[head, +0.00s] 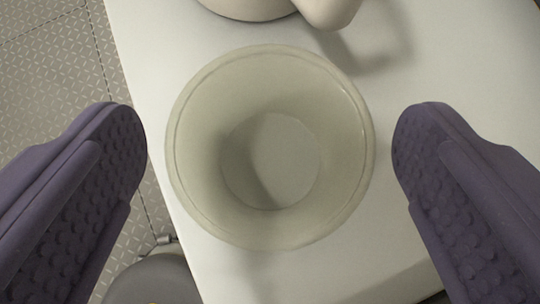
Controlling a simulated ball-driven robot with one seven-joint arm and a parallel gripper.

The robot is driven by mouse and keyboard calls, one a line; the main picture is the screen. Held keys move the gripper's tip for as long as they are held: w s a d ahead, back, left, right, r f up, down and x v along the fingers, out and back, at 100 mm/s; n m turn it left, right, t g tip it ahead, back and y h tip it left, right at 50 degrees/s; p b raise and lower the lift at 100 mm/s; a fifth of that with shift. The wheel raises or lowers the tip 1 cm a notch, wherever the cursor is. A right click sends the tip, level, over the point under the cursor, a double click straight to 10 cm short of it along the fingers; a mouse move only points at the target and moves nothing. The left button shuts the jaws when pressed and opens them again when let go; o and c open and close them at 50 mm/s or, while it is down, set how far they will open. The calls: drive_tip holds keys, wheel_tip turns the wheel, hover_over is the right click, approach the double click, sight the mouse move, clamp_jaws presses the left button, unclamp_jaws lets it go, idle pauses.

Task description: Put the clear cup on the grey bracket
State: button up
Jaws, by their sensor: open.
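The clear cup (270,226) stands upright on a white surface, seen from above. It is see-through with a faint greenish tint and looks empty. My gripper (270,140) is open, with one purple padded finger to the left of the cup and the other to the right. A gap shows between the cup and each finger in the picture. I cannot identify the grey bracket in this view.
A cream rounded object (250,8) sits at the top edge, cut off by the frame. The white surface (440,80) is bare on the right. Its left edge drops to a patterned grey floor (50,70). A grey rounded object (150,282) shows at the bottom left, beyond the edge.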

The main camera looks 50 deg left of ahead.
drive_tip(key=p+v, duration=0.2)
drive_tip(key=v, duration=0.8)
drive_tip(key=shift+p, duration=0.3)
drive_tip(key=w+d+r+t+h, duration=0.25)
drive_tip(key=w+d+r, duration=0.3)
drive_tip(key=w, duration=0.45)
drive_tip(key=w+d+r+m+t+h, duration=0.15)
drive_tip(key=w+r, duration=0.25)
drive_tip(key=r, duration=0.5)
drive_tip(key=w+d+r+m+h, duration=0.15)
drive_tip(key=w+r, duration=0.25)
drive_tip(key=r, duration=0.5)
drive_tip(key=w+d+r+m+t+h, duration=0.15)
drive_tip(key=w+r, duration=0.25)
drive_tip(key=r, duration=0.6)
drive_tip(key=s+d+r+m+t, duration=0.1)
drive_tip(key=s+r+m, duration=0.15)
drive_tip(key=r, duration=1.05)
drive_tip(key=s+r+m+t, duration=0.1)
drive_tip(key=s+r, duration=0.3)
drive_tip(key=r, duration=0.9)
drive_tip(key=s+a+r+m+t, duration=0.1)
drive_tip(key=s+r, duration=1)
drive_tip(key=r, duration=0.3)
drive_tip(key=shift+s+r+m+t, duration=0.3)
drive_tip(key=shift+r+t, duration=0.05)
drive_tip(key=shift+r, duration=0.05)
